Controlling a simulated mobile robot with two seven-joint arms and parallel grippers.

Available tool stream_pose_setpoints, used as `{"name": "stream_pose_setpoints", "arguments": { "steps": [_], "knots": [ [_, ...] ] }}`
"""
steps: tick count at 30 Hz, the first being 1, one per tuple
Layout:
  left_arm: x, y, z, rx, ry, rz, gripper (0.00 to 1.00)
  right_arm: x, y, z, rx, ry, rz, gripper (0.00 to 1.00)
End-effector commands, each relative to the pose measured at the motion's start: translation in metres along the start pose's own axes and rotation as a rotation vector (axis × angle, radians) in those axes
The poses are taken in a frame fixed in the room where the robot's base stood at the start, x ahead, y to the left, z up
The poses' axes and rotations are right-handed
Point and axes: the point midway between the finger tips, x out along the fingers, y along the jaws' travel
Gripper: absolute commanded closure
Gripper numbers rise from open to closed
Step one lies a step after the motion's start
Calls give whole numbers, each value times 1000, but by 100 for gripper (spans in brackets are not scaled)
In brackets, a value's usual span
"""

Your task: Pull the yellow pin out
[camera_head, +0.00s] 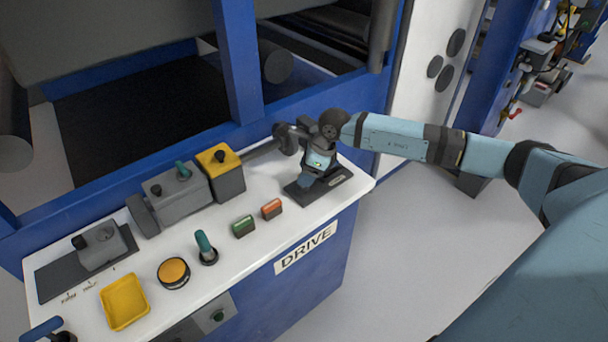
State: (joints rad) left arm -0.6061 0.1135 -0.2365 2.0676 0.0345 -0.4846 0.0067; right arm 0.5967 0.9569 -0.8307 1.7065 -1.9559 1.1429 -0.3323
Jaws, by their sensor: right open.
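My right arm comes in from the right, and my right gripper (309,182) points down over a black base plate (338,186) at the right end of the white console top. The gripper is open; its fingertips are small and partly hidden by its own body. I cannot make out a separate yellow pin. A grey block with a yellow top and a black knob (221,162) stands left of the gripper, apart from it. My left gripper is not in view.
The white console (275,240) carries a grey box with a teal knob (180,200), green (243,227) and orange (271,209) blocks, a teal-handled lever (205,246), a round yellow button (173,272) and a yellow tray (124,302). A blue frame (237,60) rises behind.

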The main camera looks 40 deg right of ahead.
Motion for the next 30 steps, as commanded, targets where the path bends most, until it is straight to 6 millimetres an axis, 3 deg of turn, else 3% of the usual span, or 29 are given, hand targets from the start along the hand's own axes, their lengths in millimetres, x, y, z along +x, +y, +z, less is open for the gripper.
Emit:
{"name": "stream_pose_setpoints", "arguments": {
  "steps": [9,15,21,30],
  "knots": [
    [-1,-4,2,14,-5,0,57,-74,0,0,-1,0,-3,45],
    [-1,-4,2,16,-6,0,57,-106,0,0,-1,-1,-3,45],
    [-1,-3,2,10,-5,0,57,-118,0,0,0,-1,-1,45],
    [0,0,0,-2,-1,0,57,-119,0,0,0,-1,-1,45]
  ]
}}
